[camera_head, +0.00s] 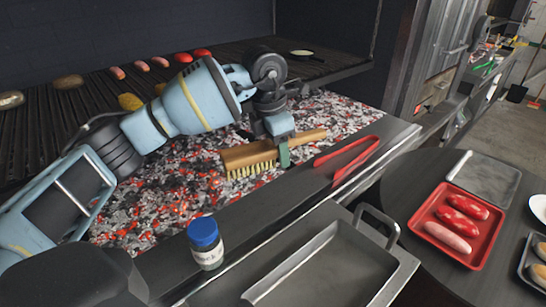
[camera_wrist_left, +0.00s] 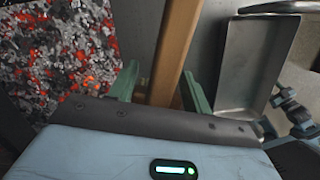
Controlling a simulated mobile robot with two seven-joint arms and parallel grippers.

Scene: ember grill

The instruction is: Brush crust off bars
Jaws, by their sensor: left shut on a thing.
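My left gripper (camera_head: 284,153) is shut on the wooden handle of a brush (camera_head: 247,157), which has pale bristles facing down. The brush is held over the ember bed, in front of the grill bars (camera_head: 100,105), apart from them. In the left wrist view the brush handle (camera_wrist_left: 176,45) runs between the two green fingers of the left gripper (camera_wrist_left: 162,88). My right gripper is not seen.
Glowing embers (camera_head: 120,213) lie below the bars. Red tongs (camera_head: 347,158) and a blue-capped jar (camera_head: 206,243) rest on the front ledge. A metal pan (camera_head: 325,272) and a red sausage tray (camera_head: 425,229) stand nearer.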

